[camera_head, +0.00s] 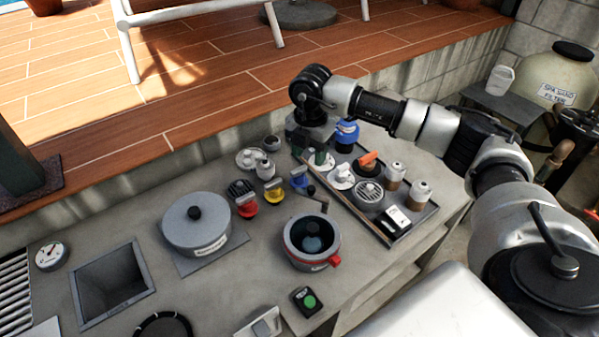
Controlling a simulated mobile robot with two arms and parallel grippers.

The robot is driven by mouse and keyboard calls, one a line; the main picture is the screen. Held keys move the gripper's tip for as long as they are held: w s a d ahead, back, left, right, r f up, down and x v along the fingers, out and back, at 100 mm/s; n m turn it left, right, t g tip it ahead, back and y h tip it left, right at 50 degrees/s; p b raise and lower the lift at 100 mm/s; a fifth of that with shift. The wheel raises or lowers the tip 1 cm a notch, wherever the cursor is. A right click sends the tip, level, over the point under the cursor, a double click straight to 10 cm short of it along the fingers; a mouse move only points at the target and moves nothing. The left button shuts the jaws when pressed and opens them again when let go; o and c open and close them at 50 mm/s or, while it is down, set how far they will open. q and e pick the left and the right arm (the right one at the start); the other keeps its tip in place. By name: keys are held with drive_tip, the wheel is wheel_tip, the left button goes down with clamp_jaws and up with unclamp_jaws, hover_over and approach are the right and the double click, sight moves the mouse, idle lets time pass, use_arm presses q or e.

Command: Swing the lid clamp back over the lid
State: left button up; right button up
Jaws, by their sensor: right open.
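A round grey pump pot (291,258) stands on the counter, with a dark, bluish see-through lid (312,243) in its top. A red band or clamp part (333,261) sits at its front right rim. A dark bar with a knob, perhaps the lid clamp (313,193), rises behind the pot and does not lie across the lid. My right gripper (307,143) points down at the back of the counter, beyond the pot and apart from it. It is open; its fingertips are small and partly lost among the items there. My left gripper is not in view.
A wide lidded grey pot (197,237) stands left of the pump pot. Red, yellow and blue-handled valves (246,206) stand between them and my gripper. A tray (421,219) of bottles and small parts lies at right. A square opening (112,284) is at front left.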

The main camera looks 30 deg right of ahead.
drive_tip(key=p, duration=0.2)
hover_over(311, 187)
drive_tip(key=s, duration=0.1)
wheel_tip(311, 187, down, 4)
drive_tip(key=shift+f, duration=0.2)
drive_tip(key=f, duration=0.1)
drive_tip(key=w+f, duration=0.1)
drive_tip(key=f, duration=0.1)
drive_tip(key=shift+f+p, duration=0.2)
drive_tip(key=shift+p, duration=0.15)
drive_tip(key=shift+f, duration=1)
drive_tip(key=shift+s+f, duration=0.1)
drive_tip(key=shift+c, duration=0.8)
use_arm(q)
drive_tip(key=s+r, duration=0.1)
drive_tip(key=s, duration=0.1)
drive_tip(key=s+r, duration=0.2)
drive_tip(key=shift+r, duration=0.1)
use_arm(e)
clamp_jaws()
